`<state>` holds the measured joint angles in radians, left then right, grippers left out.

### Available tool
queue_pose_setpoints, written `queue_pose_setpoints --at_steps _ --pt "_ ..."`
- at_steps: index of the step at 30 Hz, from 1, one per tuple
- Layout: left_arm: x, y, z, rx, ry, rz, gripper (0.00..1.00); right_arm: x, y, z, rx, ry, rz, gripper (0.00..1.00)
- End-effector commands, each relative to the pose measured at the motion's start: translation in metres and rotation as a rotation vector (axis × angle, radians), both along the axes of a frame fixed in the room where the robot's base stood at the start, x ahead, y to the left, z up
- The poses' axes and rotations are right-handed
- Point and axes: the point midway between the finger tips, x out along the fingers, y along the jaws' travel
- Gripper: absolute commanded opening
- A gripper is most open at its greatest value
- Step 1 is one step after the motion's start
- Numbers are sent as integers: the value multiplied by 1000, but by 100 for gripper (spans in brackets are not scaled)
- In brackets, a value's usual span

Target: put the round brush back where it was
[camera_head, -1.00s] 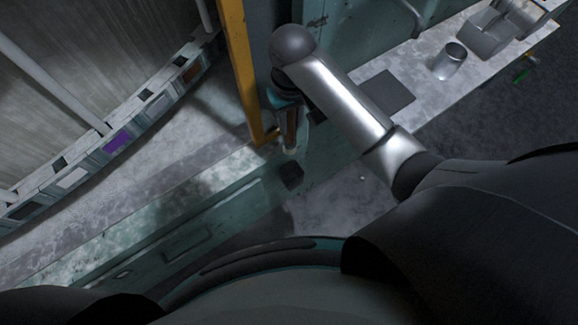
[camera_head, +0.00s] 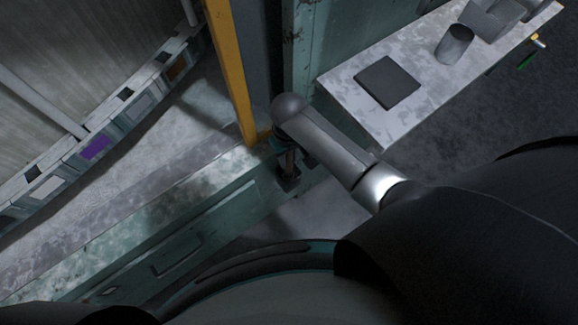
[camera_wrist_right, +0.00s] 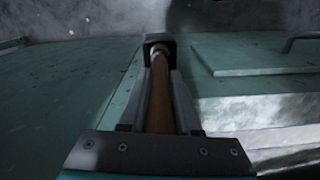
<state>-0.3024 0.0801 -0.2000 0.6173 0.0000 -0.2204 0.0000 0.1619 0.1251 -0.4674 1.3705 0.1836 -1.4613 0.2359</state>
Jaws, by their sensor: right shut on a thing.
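My right gripper (camera_head: 288,176) reaches down beside the green cabinet, near the foot of the yellow post. In the right wrist view, a brown handle (camera_wrist_right: 160,95), apparently the round brush's, runs between its fingers, which are shut on it. The handle ends in a pale tip (camera_wrist_right: 158,50) at a dark square piece (camera_wrist_right: 170,42). I cannot tell whether the tip sits in that piece or is only in front of it. No bristles show. In the head view the brush is small and dark below the wrist. My left gripper is not in view.
A yellow post (camera_head: 232,70) stands close by the right gripper. A light bench at right holds a dark flat pad (camera_head: 388,82), a metal cup (camera_head: 454,44) and a grey container (camera_head: 490,18). A panel row with coloured squares (camera_head: 95,147) is at left.

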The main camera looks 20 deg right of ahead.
Motion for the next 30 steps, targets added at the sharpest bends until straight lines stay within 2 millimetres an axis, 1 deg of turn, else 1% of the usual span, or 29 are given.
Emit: queue_pose_setpoints --at_steps 4,9,11,13,20,24,25,30 --pt "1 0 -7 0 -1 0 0 0 0 -13 0 0 0 0" --pt "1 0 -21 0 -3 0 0 0 1 -40 1 1 0 0" --pt "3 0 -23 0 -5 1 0 0 1 -45 1 0 0 0" --pt "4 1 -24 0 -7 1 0 0 1 -48 1 -1 0 0" --pt "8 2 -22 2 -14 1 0 0 1 -46 1 -1 0 0" --pt "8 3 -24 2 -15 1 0 0 1 -50 1 0 0 0" --pt "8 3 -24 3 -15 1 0 0 0 -50 1 0 0 33" --pt "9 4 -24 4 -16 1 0 0 0 -50 1 0 0 52"
